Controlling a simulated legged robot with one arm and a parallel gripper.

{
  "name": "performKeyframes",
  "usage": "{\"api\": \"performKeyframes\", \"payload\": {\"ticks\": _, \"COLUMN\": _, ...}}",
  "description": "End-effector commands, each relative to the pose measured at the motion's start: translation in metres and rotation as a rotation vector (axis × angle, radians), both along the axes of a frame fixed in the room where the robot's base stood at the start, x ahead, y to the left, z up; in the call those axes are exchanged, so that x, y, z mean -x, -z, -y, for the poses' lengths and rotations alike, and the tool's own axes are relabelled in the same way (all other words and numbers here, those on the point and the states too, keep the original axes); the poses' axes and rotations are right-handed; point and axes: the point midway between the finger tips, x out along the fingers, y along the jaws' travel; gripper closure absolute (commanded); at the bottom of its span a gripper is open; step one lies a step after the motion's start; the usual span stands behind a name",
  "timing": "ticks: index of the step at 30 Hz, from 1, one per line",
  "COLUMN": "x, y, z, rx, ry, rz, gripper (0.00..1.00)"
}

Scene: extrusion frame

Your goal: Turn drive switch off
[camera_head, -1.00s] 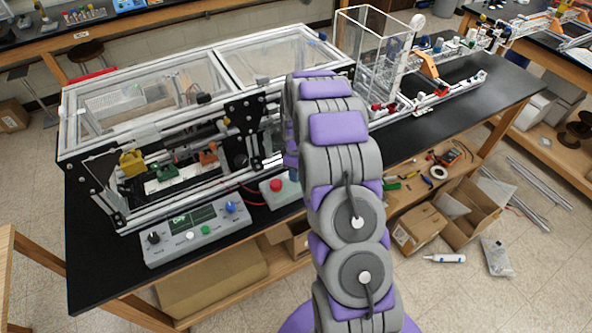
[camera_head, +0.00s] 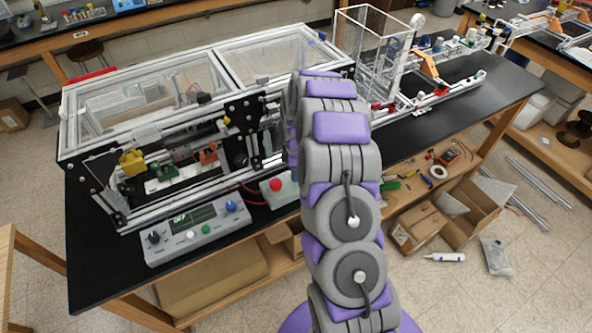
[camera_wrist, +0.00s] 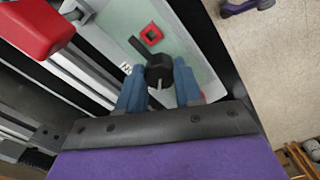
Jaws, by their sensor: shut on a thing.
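In the wrist view, a black rotary knob (camera_wrist: 159,70) with a pale pointer mark sits on a pale green panel (camera_wrist: 178,30); I take it as the drive switch. The two blue fingers of my gripper (camera_wrist: 160,80) are on either side of it, shut on it. A black bar sticks out past the knob toward the upper left. A small red square frame (camera_wrist: 151,35) is on the panel beyond the knob. In the head view my arm hides the gripper and this knob. No label on the knob is readable.
A large red block (camera_wrist: 35,25) is close at the wrist view's upper left, beside metal rails. In the head view, a grey control box (camera_head: 197,231) and a red-button box (camera_head: 279,186) stand at the bench front, left of my arm. The framed enclosure (camera_head: 160,125) is behind them.

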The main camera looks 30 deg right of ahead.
Motion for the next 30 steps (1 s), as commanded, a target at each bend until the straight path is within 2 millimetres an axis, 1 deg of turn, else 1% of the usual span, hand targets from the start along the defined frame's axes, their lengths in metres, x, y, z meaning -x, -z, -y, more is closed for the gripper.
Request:
{"api": "performKeyframes", "payload": {"ticks": 6, "x": 0.000, "y": -0.001, "z": 0.000, "rx": 0.001, "ry": 0.000, "rz": 0.002, "gripper": 0.96}}
{"api": "performKeyframes", "payload": {"ticks": 7, "x": -0.001, "y": -0.001, "z": 0.000, "rx": 0.001, "ry": 0.000, "rz": 0.002, "gripper": 0.62}}
{"api": "performKeyframes", "payload": {"ticks": 14, "x": -0.001, "y": 0.000, "z": 0.000, "rx": 0.000, "ry": 0.001, "rz": 0.001, "gripper": 0.40}}
{"api": "performKeyframes", "payload": {"ticks": 23, "x": -0.001, "y": -0.003, "z": 0.000, "rx": 0.000, "ry": 0.001, "rz": 0.001, "gripper": 0.40}}
{"api": "performKeyframes", "payload": {"ticks": 26, "x": -0.002, "y": -0.012, "z": 0.000, "rx": 0.001, "ry": 0.001, "rz": 0.004, "gripper": 0.40}}
{"api": "performKeyframes", "payload": {"ticks": 30, "x": -0.002, "y": -0.036, "z": 0.000, "rx": 0.000, "ry": 0.001, "rz": 0.004, "gripper": 0.40}}
